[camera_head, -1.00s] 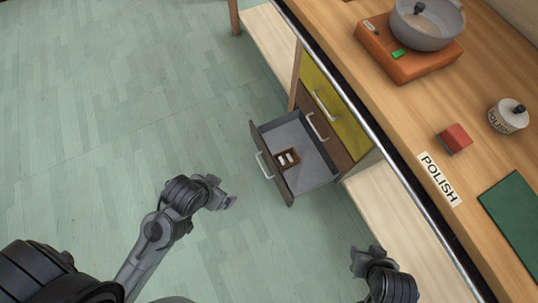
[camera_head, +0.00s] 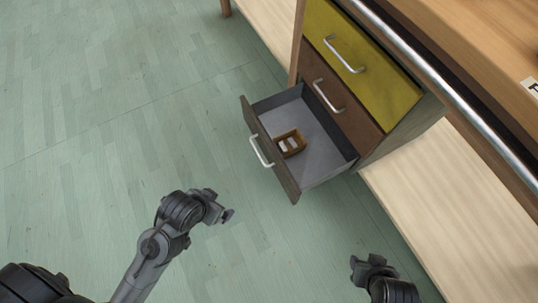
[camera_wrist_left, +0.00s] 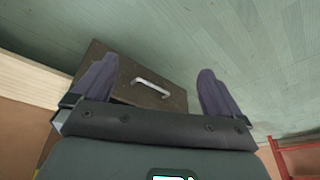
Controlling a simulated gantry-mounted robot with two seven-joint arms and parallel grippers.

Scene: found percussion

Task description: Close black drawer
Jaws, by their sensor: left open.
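The open drawer (camera_head: 282,176) is the lowest in the cabinet and has a dark grey-brown front and a silver handle (camera_head: 261,152). It is pulled well out, with a small brown box (camera_head: 291,143) holding pale pieces inside. My left gripper (camera_head: 227,214) is in front of and below the drawer front, apart from it. In the left wrist view, the open fingers (camera_wrist_left: 158,68) have nothing between them, and the drawer front (camera_wrist_left: 120,75) and handle (camera_wrist_left: 152,88) show beyond. My right gripper (camera_head: 364,262) is to the right of the drawer; its jaw opening is unclear.
Above are a shut brown drawer (camera_head: 355,119) and a shut yellow drawer (camera_head: 370,83). The counter with a metal edge rail (camera_head: 440,78) overhangs at the right. A pale low shelf (camera_head: 425,185) lies right of the cabinet. The green floor (camera_head: 110,130) is clear at left.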

